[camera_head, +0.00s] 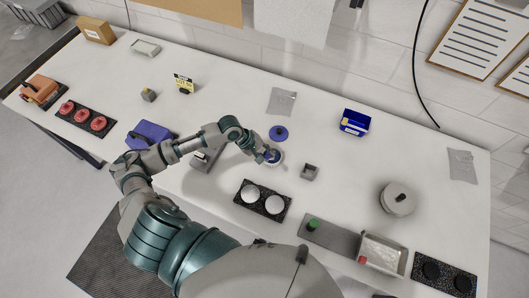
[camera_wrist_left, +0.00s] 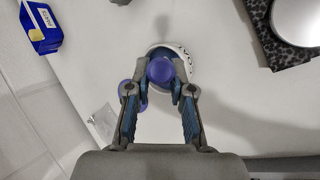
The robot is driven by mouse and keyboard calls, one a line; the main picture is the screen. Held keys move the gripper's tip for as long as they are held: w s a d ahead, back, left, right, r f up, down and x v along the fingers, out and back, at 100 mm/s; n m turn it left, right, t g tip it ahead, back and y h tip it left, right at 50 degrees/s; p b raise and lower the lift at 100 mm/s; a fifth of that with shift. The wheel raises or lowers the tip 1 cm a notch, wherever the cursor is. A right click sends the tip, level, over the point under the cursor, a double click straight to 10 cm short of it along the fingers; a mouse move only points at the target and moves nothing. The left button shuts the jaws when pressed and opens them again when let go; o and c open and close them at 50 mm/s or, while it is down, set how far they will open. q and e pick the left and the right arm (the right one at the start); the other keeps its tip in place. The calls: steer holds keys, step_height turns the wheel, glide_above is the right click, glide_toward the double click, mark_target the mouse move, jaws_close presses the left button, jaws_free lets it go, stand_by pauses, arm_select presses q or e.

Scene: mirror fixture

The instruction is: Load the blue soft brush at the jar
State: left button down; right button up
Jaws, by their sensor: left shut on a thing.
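My left gripper (camera_head: 268,157) is shut on the blue soft brush (camera_wrist_left: 160,70), whose round blue top shows between the fingers (camera_wrist_left: 160,92). The white jar (camera_wrist_left: 183,52), with dark lettering on its rim, is right under the brush. In the head view the jar (camera_head: 279,158) shows beside the fingertips. The brush's lower end is hidden, so I cannot tell how deep it sits in the jar. A blue round lid (camera_head: 278,133) lies on the table just behind the jar. My right gripper is not in view.
A black speckled holder (camera_head: 244,204) with two round mirrors stands in front of the jar. A blue bin (camera_head: 355,122) stands farther back. A grey round lidded pot (camera_head: 398,198) is at the right. The table between bin and pot is clear.

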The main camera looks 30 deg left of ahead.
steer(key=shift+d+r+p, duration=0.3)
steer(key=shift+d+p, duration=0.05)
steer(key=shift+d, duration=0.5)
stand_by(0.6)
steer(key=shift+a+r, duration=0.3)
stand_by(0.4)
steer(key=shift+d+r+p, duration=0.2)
steer(key=shift+p, duration=0.25)
stand_by(0.5)
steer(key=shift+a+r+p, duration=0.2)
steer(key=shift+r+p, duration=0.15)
stand_by(0.7)
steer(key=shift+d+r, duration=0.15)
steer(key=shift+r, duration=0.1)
stand_by(0.8)
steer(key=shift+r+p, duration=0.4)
steer(key=shift+p, duration=0.25)
stand_by(0.6)
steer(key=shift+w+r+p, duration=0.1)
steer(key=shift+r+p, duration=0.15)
steer(key=shift+p, duration=0.05)
stand_by(1.2)
